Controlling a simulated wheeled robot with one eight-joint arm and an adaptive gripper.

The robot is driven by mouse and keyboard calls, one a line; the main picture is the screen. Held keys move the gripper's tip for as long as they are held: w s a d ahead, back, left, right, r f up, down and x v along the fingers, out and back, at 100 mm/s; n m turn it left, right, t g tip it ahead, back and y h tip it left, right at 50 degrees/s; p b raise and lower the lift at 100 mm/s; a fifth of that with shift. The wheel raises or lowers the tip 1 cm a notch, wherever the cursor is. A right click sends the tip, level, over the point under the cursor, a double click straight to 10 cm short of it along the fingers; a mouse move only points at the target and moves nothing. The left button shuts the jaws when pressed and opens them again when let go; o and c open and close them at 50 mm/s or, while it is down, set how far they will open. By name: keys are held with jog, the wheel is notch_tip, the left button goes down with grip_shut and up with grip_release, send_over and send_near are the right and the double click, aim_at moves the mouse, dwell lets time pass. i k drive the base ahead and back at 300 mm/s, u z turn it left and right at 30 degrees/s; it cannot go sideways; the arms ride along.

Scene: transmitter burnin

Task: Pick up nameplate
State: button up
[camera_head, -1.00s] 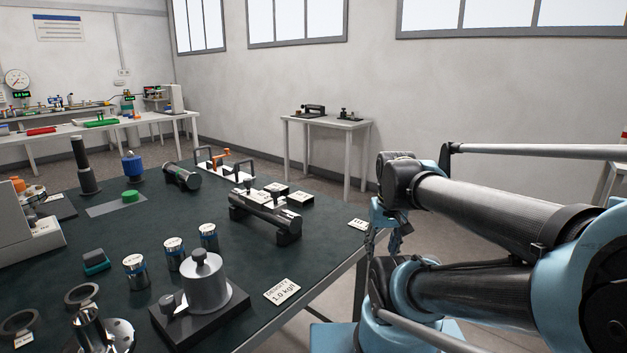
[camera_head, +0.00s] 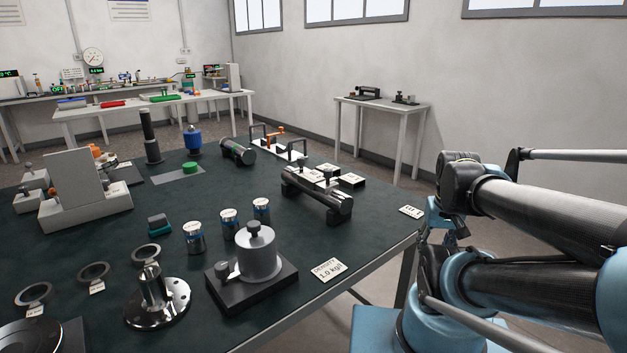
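No object is plainly readable as the nameplate. Two flat white cards with dark print lie on the dark green table: a small card (camera_head: 411,211) at the right edge, its print too small to read, and a larger card (camera_head: 328,269) reading "DENSITY 1.0 kg/l" near the front edge. My gripper (camera_head: 436,246) seems to be the dark part beside my folded arm, just off the table's right edge. It is right of both cards and apart from them. Its fingers are small and partly merged with the arm, so their opening is unclear.
A metal cylinder on a black base (camera_head: 257,258) stands left of the larger card. A black horizontal cylinder (camera_head: 317,196) lies behind it. Several jars, rings and instruments fill the left. A bare strip of the table (camera_head: 375,232) lies between the cards. A small side table (camera_head: 383,104) stands behind.

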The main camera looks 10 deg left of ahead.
aim_at(308, 179)
jog(key=u, duration=0.05)
jog(key=k, duration=0.5)
jog(key=u, duration=0.6)
jog(key=k, duration=1)
jog(key=z, duration=0.65)
jog(key=i, duration=1.05)
